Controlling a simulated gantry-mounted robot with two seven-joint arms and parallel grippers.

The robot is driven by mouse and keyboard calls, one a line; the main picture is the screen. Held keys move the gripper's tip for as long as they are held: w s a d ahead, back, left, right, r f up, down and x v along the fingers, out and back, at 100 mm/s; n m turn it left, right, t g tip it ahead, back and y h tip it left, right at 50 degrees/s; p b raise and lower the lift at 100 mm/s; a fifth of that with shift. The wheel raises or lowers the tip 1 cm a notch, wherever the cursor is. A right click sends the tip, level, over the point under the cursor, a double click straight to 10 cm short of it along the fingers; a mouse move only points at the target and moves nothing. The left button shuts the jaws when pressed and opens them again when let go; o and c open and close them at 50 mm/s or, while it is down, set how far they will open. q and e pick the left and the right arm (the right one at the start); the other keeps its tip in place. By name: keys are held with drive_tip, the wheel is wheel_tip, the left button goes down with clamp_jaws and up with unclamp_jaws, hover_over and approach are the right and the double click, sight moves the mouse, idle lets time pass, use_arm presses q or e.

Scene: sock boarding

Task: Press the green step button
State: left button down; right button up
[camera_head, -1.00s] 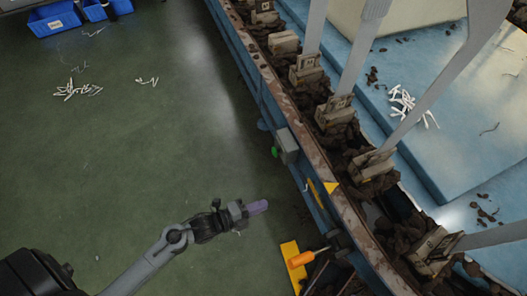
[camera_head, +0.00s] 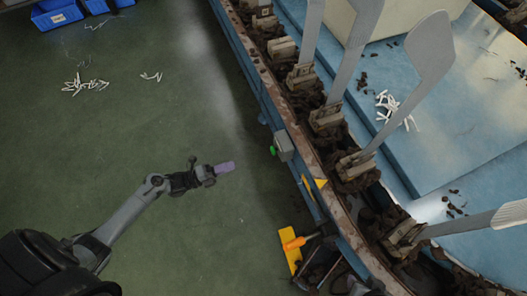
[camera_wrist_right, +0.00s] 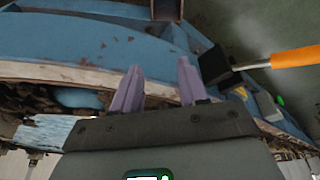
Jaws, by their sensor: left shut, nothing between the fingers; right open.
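The green step button (camera_head: 272,150) sticks out from the left side of a small grey box (camera_head: 284,145) on the conveyor's blue side. In the right wrist view the green button (camera_wrist_right: 281,100) shows small at the right, on its box (camera_wrist_right: 268,106). My left gripper (camera_head: 224,168) has its purple fingers together and empty. It hangs over the green floor, left of and below the button in the head view, clearly apart from it. My right gripper (camera_wrist_right: 158,82) has its two purple fingers spread with nothing between them. The button is to the right of them.
The curved conveyor (camera_head: 262,85) carries holders with upright grey boards (camera_head: 430,45). An orange-handled tool (camera_head: 293,243) and a yellow plate (camera_head: 289,260) are below the button. White scraps (camera_head: 85,84) and blue bins (camera_head: 55,17) lie at upper left. The floor (camera_head: 120,130) is mostly clear.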

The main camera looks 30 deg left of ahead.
use_arm(q)
drive_tip(key=b, duration=0.5)
approach(274, 150)
drive_tip(key=w+d+f, duration=0.2)
drive_tip(key=w+d, duration=0.1)
drive_tip(key=w, duration=0.2)
drive_tip(key=shift+w+d+r, duration=0.1)
drive_tip(key=shift+r, duration=0.05)
idle(0.3)
